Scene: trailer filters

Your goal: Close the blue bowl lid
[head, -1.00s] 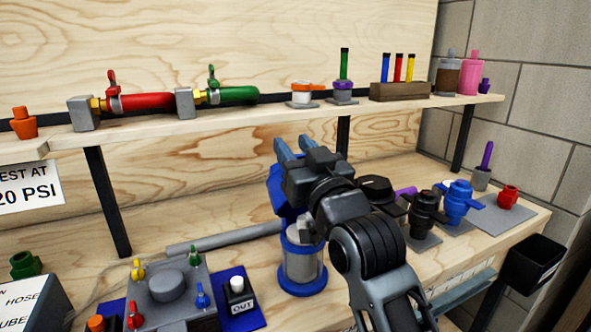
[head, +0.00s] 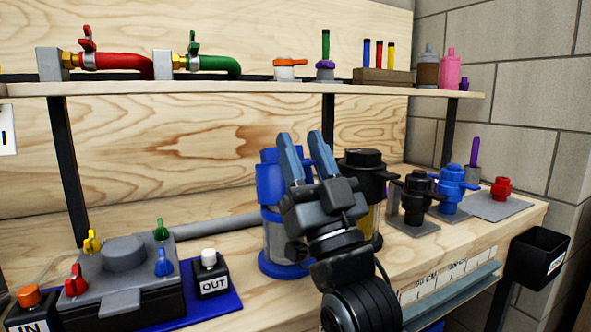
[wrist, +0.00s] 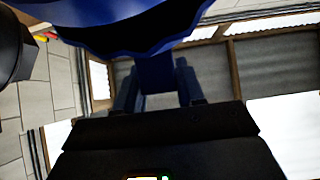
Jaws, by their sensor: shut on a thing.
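The blue bowl lid (head: 269,184) sits above the clear filter bowl (head: 275,240), which has a blue base ring (head: 282,268) on the bench. My gripper (head: 306,150) is in front of the lid's right side, fingers pointing up, and hides part of lid and bowl. In the wrist view the blue underside of the lid (wrist: 140,40) fills the top, with a dark hollow. A blue tab (wrist: 157,75) of it lies between my fingers, and my gripper (wrist: 155,85) is shut on it. I cannot tell whether the lid is seated on the bowl.
A black-lidded filter (head: 362,160) stands close on the right, then a black valve (head: 416,190) and a blue valve (head: 452,185). A grey box with coloured levers (head: 125,265) is at left. A shelf (head: 290,88) runs above.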

